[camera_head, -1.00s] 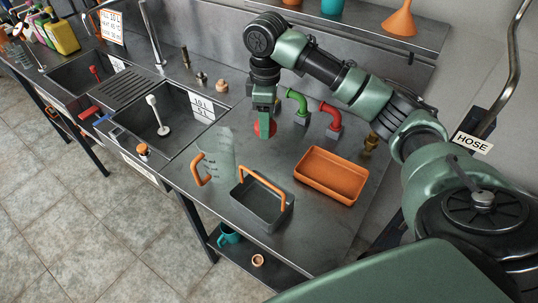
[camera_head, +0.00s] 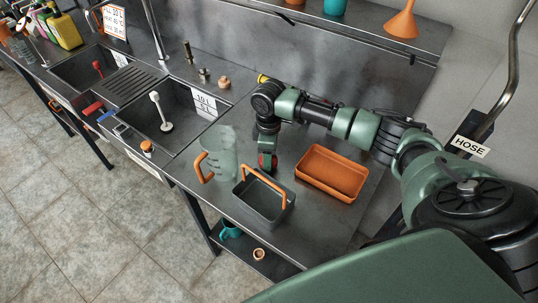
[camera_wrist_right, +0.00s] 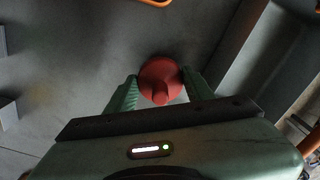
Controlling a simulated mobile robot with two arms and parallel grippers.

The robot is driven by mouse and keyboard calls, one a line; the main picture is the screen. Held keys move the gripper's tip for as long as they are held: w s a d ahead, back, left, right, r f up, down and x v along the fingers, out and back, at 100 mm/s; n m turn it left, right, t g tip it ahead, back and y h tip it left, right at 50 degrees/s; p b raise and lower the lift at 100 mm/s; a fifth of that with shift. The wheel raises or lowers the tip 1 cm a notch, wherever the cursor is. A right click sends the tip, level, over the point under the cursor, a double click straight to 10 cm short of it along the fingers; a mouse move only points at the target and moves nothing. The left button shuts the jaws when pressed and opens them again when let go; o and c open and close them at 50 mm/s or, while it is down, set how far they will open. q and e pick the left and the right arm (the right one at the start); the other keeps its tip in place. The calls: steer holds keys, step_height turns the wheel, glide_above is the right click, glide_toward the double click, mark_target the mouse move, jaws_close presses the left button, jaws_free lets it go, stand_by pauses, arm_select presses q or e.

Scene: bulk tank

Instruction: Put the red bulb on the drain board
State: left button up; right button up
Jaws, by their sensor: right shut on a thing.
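My right gripper (camera_head: 267,158) is shut on the red bulb (camera_wrist_right: 161,77), low over the steel counter behind the grey caddy. In the right wrist view the bulb sits between the two green fingers, its round wide part outward and a short neck toward the palm. In the head view only a bit of its red shows, as the gripper hides most of it. Whether it touches the counter I cannot tell. The ridged drain board (camera_head: 136,87) lies between the two sinks, to the left, and looks bare. My left gripper is not in view.
A grey caddy (camera_head: 262,207) with an orange handle stands just in front of the gripper. An orange tray (camera_head: 331,173) is to its right, a clear jug (camera_head: 222,155) to its left. The near sink (camera_head: 178,122) holds a white plunger-like item (camera_head: 160,112).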

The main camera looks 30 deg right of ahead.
steer(key=o, duration=1.4)
steer(key=shift+f, duration=0.15)
steer(key=shift+o, duration=0.2)
step_height(320, 180, up, 12)
steer(key=shift+r+b, duration=0.25)
steer(key=shift+b, duration=0.7)
